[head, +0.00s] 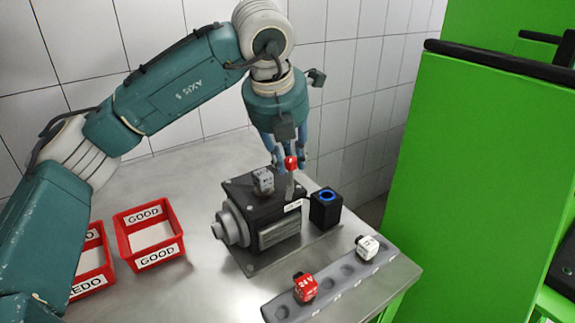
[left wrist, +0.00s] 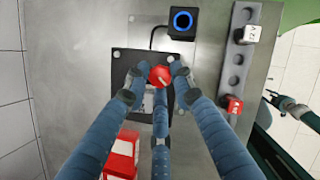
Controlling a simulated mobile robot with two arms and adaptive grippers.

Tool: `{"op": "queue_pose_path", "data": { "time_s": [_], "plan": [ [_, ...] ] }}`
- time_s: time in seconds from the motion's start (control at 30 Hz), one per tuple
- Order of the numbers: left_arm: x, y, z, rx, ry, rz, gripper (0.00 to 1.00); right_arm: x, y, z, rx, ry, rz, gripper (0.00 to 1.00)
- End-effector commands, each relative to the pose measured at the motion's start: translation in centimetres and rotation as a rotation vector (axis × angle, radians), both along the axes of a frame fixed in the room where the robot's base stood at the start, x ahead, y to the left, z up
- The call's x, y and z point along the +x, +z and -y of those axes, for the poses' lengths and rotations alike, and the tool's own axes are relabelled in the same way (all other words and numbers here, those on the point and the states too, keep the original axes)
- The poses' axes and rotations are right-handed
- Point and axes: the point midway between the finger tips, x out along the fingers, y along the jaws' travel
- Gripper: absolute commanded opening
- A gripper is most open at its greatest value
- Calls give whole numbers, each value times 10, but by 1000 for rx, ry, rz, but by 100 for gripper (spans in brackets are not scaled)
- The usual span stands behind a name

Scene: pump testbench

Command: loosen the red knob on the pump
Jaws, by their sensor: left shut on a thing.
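The pump (head: 262,222) is a black and grey block on the metal table. Its red knob (head: 290,163) stands at the top of a grey stem on the pump's back right part. My left gripper (head: 292,158) reaches down from above and is shut on the red knob. In the left wrist view the knob (left wrist: 160,77) sits between the blue fingertips (left wrist: 158,82), which cover part of the pump (left wrist: 130,65).
A black box with a blue ring (head: 326,207) stands right of the pump. A grey rack (head: 335,288) in front holds a red 24V block (head: 305,288) and a white block (head: 367,247). Red bins (head: 150,234) stand at left. A green panel (head: 470,170) rises at right.

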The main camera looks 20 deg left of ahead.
Motion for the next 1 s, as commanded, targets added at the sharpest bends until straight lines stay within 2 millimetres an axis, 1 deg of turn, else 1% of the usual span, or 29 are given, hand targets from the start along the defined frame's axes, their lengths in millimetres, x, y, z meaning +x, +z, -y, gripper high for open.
{"op": "queue_pose_path", "data": {
  "time_s": [0.03, 0.2, 0.4, 0.93, 0.97, 1.0],
  "plan": [
    [4, 5, 2, -8, 31, 21, 0, 0, -5, 1, -1, 0, 0, 40],
    [4, 6, 2, -10, 116, 21, 0, 0, -10, 2, -3, 1, 0, 40],
    [4, 7, 2, -10, 173, 19, 0, 0, -14, 4, -4, 1, -1, 40],
    [4, 8, 2, -11, 193, 20, 0, 0, -14, 5, -5, 0, -1, 40],
    [4, 8, 2, -11, 193, 20, 30, 0, -14, 5, -5, 0, -1, 40],
    [4, 8, 1, -10, 193, 20, 38, 0, -14, 5, -5, 0, -1, 40]
  ]
}}
